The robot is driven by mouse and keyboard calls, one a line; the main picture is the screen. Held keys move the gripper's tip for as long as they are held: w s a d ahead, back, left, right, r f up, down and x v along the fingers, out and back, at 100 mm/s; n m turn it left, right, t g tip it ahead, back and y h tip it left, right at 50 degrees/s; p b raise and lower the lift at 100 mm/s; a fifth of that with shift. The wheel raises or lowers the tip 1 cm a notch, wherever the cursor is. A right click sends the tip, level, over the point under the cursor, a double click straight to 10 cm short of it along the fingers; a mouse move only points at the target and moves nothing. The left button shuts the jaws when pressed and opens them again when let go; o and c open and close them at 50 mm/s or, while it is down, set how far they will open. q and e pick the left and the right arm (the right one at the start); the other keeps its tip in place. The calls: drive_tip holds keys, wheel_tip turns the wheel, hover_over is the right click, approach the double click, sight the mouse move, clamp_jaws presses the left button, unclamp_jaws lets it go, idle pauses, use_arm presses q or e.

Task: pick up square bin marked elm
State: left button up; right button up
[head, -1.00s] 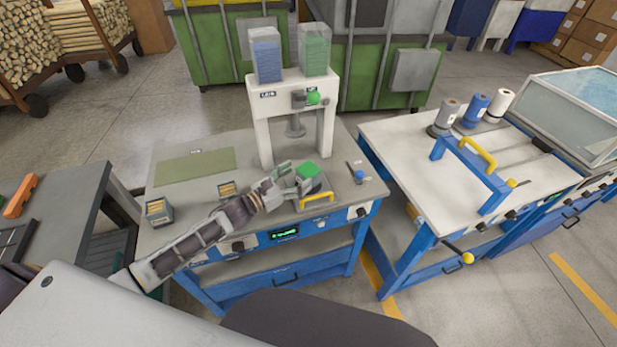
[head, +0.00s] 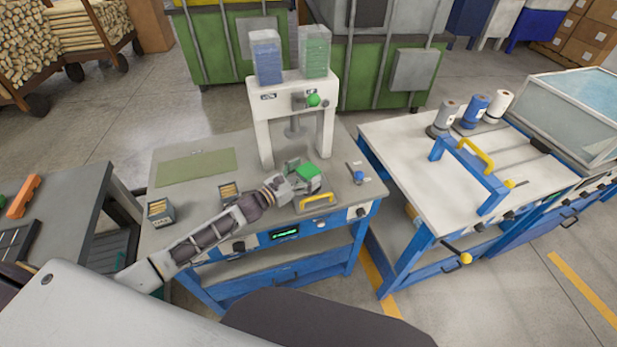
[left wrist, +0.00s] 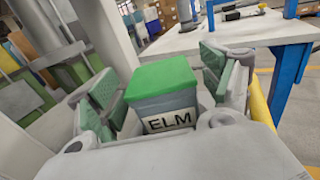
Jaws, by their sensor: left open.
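The square bin marked ELM (left wrist: 165,98) shows in the left wrist view, a grey box with a green top and a white label facing the camera. In the head view its green top (head: 307,172) shows on the bench below the white press. My left gripper (left wrist: 165,85) is open, with green-padded fingers on both sides of the bin. A gap shows between the pads and the bin, at least on the right. In the head view the left gripper (head: 300,174) comes in from the left and hides part of the bin. My right gripper is not in view.
The white press (head: 293,110) stands just behind the bin. A yellow handle (head: 318,199) lies in front of it and a blue knob (head: 358,176) to its right. Two small bins (head: 159,211) (head: 228,191) with light contents stand at the left. A green mat (head: 195,167) lies behind them.

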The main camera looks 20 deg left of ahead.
sight(309, 170)
use_arm(q)
drive_tip(key=shift+w+d, duration=0.4)
drive_tip(key=shift+w, duration=0.2)
drive_tip(key=c, duration=1.3)
drive_tip(key=shift+r, duration=0.1)
drive_tip(key=shift+r, duration=4.95)
